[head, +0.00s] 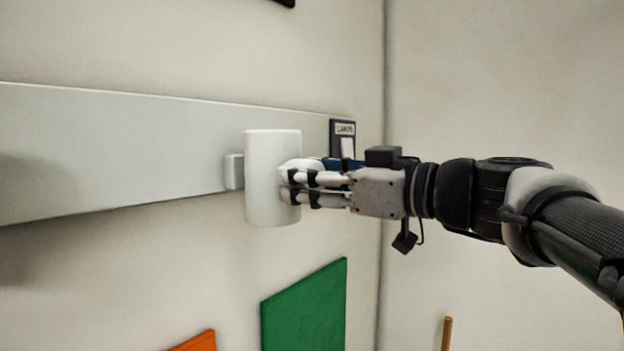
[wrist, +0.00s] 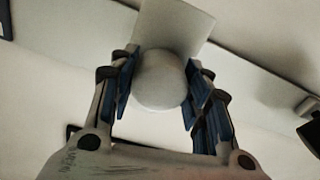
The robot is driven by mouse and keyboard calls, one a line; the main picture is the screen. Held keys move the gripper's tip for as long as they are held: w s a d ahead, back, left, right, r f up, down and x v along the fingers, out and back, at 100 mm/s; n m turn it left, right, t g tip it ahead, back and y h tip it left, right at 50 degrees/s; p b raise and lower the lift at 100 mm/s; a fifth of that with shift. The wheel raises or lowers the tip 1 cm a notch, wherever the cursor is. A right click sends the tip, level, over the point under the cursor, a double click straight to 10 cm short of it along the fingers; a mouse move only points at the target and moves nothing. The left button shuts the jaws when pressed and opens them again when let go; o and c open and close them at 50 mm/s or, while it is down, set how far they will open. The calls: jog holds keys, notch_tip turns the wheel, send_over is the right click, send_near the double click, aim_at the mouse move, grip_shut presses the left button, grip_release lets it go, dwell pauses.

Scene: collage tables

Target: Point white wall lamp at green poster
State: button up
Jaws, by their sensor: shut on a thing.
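The white wall lamp (head: 265,180) is an upright white cylinder on a short bracket (head: 234,171) at the wall rail. My gripper (head: 292,186) reaches in from the right and is shut on the rounded knob on the lamp's right side. In the wrist view the round white knob (wrist: 161,80) sits between the blue-padded fingers of my gripper (wrist: 160,95), with the pale lamp body (wrist: 178,20) behind it. The green poster (head: 305,308) is on the wall below and right of the lamp; its lower part is cut off by the frame.
A pale rail (head: 110,150) runs along the wall behind the lamp. A dark labelled switch plate (head: 343,136) is on it, close behind my gripper. An orange poster (head: 197,342) shows at the bottom edge. A wooden stick (head: 446,333) stands at lower right. The right wall is bare.

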jog(key=c, duration=0.7)
jog(key=shift+o, duration=0.2)
jog(key=n+b, duration=0.1)
jog(key=b, duration=0.2)
jog(key=shift+f, duration=0.25)
jog(key=n+b, duration=0.2)
jog(key=b, duration=0.2)
jog(key=shift+r+n+b, duration=0.1)
jog(key=shift+n+b, duration=0.5)
jog(key=shift+b, duration=0.5)
jog(key=shift+r+n+b, duration=0.2)
jog(key=shift+n+b, duration=0.1)
jog(key=shift+b, duration=0.05)
jog(key=o, duration=1.5)
jog(key=shift+d, duration=0.1)
